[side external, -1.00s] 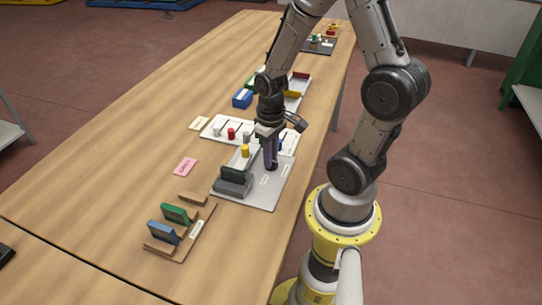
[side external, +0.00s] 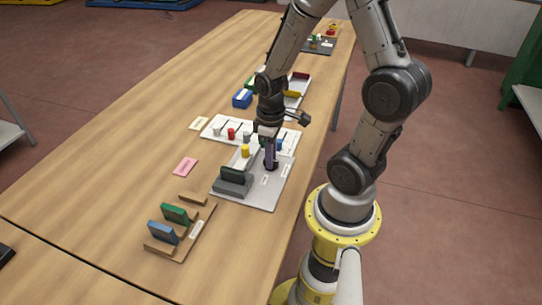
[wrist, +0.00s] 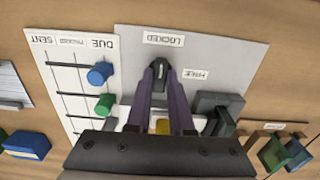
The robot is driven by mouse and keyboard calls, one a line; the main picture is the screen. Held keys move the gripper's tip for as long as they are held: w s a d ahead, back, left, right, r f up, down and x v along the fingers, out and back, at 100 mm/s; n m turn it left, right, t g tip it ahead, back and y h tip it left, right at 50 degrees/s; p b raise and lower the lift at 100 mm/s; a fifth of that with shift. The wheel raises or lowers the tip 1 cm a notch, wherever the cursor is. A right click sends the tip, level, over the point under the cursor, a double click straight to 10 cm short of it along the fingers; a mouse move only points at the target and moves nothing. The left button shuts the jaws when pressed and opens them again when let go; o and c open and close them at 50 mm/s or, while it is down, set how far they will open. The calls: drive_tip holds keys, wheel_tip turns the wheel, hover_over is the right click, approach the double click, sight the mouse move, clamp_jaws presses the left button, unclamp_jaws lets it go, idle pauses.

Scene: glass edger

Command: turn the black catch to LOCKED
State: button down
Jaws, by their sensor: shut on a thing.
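The black catch (wrist: 159,73) is on the grey plate (wrist: 225,50), which also shows in the side view (side external: 262,196). My gripper (wrist: 160,80) points down at the plate, its two purple fingers shut on the catch from both sides. In the wrist view the catch's visible end points up toward the LOCKED label (wrist: 163,39). The second label, which seems to read FREE (wrist: 195,74), lies to its right. In the side view my gripper (side external: 270,164) stands over the plate and the fingers mostly hide the catch.
A dark block in a grey holder (side external: 233,182) and a yellow cylinder (side external: 245,151) stand close to my gripper. Beyond is a white board (side external: 208,130) with coloured pegs. A wooden rack (side external: 165,248) with green and blue pieces is nearer. The table's left side is mostly clear.

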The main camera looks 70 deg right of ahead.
drive_tip(key=shift+w, duration=0.1)
drive_tip(key=c, duration=0.8)
unclamp_jaws()
wheel_tip(320, 180, up, 14)
drive_tip(key=shift+f, duration=0.1)
drive_tip(key=s+a+r+t, duration=0.5)
drive_tip(key=a+r, duration=0.1)
drive_tip(key=a, duration=0.4)
drive_tip(key=shift+a+r+t, duration=0.25)
drive_tip(key=shift+r+t, duration=0.05)
